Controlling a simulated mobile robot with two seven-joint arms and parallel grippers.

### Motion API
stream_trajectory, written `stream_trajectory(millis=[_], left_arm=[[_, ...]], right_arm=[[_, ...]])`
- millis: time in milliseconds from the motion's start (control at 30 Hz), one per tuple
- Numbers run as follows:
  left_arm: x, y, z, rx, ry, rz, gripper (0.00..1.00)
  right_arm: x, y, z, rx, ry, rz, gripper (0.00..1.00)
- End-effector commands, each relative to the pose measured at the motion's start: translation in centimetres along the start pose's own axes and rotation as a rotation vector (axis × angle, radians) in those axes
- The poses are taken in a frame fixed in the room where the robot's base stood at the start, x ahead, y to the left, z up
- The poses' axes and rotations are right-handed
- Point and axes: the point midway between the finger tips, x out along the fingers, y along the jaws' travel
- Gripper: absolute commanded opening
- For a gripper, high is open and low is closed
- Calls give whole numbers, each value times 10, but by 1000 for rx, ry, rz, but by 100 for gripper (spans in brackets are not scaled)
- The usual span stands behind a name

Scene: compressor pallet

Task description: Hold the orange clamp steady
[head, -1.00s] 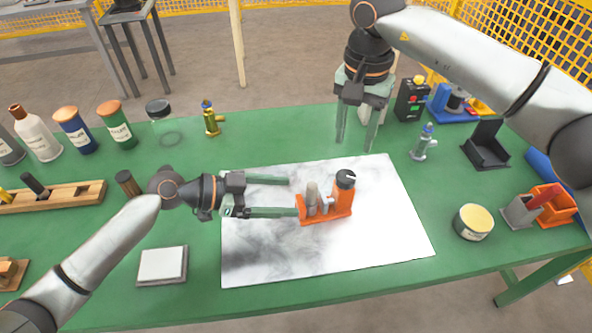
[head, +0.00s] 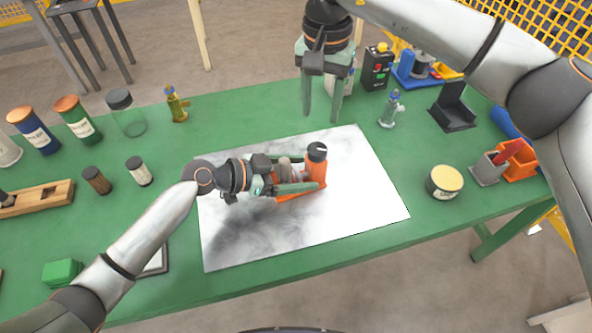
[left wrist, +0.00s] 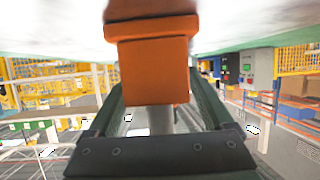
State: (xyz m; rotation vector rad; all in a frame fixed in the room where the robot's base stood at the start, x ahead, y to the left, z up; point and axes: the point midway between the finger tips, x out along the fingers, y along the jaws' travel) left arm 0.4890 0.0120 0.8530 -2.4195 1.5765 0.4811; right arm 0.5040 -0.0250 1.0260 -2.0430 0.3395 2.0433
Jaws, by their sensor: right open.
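The orange clamp (head: 316,172) stands on a white marbled sheet on the green table. It has a dark round cap on its right post and a grey part in its middle. My left gripper (head: 295,178) reaches in from the left with its fingers around the clamp. In the left wrist view the clamp's orange block (left wrist: 155,70) sits between the two fingers (left wrist: 157,85), close to both. Whether the fingers press on it I cannot tell. My right gripper (head: 323,100) is open and empty, pointing down behind the sheet.
The white sheet (head: 370,190) is otherwise clear. A yellow-lidded tin (head: 444,182) and red-orange holders (head: 517,160) are at right. Bottles, small jars and a wooden block (head: 40,196) are at left.

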Motion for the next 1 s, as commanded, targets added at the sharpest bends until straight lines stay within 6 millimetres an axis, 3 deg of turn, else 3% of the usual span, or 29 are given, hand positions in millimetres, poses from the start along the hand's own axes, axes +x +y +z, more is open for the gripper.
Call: stream_trajectory(millis=[67, 733, 1000], left_arm=[[0, 0, 0, 0, 0, 0, 77], [0, 0, 0, -1, 0, 0, 2], [0, 0, 0, -1, 0, 0, 0]], right_arm=[[0, 0, 0, 0, 0, 0, 50], [0, 0, 0, 0, 0, 0, 50], [0, 0, 0, 0, 0, 0, 50]])
